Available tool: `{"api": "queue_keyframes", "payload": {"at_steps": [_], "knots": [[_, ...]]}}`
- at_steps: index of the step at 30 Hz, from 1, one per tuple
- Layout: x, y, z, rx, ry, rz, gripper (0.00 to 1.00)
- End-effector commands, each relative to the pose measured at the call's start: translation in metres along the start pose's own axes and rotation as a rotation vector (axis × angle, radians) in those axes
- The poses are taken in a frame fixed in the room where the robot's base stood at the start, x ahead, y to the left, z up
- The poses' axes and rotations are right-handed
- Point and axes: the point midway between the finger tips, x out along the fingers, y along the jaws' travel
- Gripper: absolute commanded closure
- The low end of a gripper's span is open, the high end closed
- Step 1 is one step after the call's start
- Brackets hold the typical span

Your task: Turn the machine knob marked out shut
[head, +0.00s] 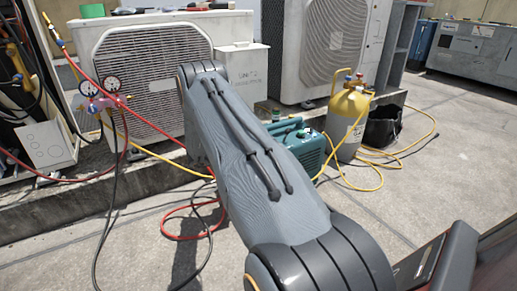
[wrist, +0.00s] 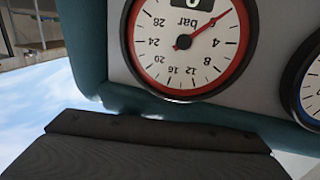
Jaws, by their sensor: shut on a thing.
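The teal machine (head: 308,146) stands on the ground beyond my arm in the head view, partly hidden by it. In the wrist view its teal casing (wrist: 88,50) and grey panel are very close and upside down. A red-rimmed pressure gauge (wrist: 190,42) marked in bar fills the top middle, its needle near the low end. My gripper (wrist: 160,148) shows as a dark block along the bottom of the wrist view, close to the panel edge. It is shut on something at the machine. The knob and its marking are hidden in both views.
A blue-rimmed gauge (wrist: 311,92) sits at the right edge. A yellow cylinder (head: 347,120) and black bucket (head: 383,126) stand right of the machine. Yellow hoses (head: 372,188) and a red hose (head: 168,233) lie on the ground. Condensers (head: 150,75) stand behind.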

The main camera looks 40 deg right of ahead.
Motion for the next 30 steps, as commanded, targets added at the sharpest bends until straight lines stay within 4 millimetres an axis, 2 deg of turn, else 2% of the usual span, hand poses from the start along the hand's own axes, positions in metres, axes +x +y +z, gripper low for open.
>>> {"api": "queue_keyframes", "payload": {"at_steps": [20, 21, 24, 30], "knots": [[0.0012, -0.0006, -0.0005, 0.002, 0.0, 0.068, 0.97], [0.0013, -0.0006, -0.0005, 0.002, 0.0, 0.068, 0.73], [0.0013, -0.0005, -0.0006, 0.001, 0.001, 0.068, 0.56], [0.0006, -0.0003, -0.0005, 0.001, 0.001, 0.068, 0.56]]}}
